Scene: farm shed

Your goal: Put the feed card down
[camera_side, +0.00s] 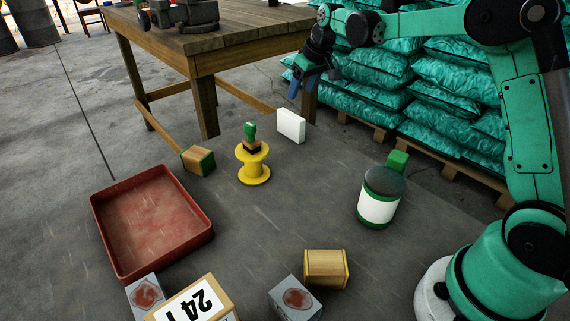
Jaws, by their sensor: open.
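A plain white slab (291,125) stands upright on the floor near the table leg; it may be the feed card, but no marking shows on the side I see. I cannot tell for certain which is the feed card. My gripper (300,86) hangs at the upper middle with its blue fingers pointing down. It is open, appears empty, and is above the white slab in the picture, apart from it.
A yellow spool (253,170) carries a green-handled stamp (250,136). A red tray (152,222) is empty at left. A green-and-white can (379,199), a green cube (397,161) and several blocks stand around. A wooden table (215,58) and stacked teal sacks (375,78) stand behind.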

